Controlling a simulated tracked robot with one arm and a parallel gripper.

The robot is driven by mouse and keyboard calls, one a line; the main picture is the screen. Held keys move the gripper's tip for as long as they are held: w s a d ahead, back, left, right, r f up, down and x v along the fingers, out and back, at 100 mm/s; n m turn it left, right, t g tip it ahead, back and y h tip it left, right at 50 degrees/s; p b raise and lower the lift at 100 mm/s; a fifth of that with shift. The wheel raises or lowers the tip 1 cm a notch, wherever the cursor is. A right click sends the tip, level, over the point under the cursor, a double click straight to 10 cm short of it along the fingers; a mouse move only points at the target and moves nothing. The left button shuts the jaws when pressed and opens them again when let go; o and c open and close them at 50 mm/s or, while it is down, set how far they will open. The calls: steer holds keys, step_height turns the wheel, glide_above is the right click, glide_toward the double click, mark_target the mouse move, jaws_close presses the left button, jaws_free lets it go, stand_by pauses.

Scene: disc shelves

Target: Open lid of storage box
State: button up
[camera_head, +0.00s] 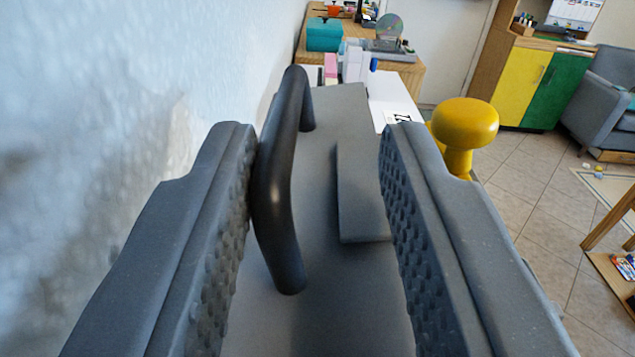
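The storage box lid (322,275) is a grey flat surface below my gripper, beside the pale wall. A dark bar handle (277,190) stands up from it along the left. My gripper (318,140) is open, with one textured finger on each side of the handle. The left finger is very close to the handle or touching it; I cannot tell which. The right finger is well apart from the handle. A flat raised grey piece (360,195) lies on the lid between the handle and the right finger. The box's sides are hidden.
The pale wall (150,90) is close on the left. A yellow knob-shaped object (464,125) stands just right of the lid. Beyond are a white surface (388,98), a wooden desk with a teal box (324,34), and a yellow-green cabinet (523,85). Tiled floor on the right is mostly clear.

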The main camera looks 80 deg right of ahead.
steer(key=shift+a, duration=0.1)
steer(key=v, duration=1.3)
steer(key=shift+a, duration=0.3)
steer(key=shift+s+f, duration=0.15)
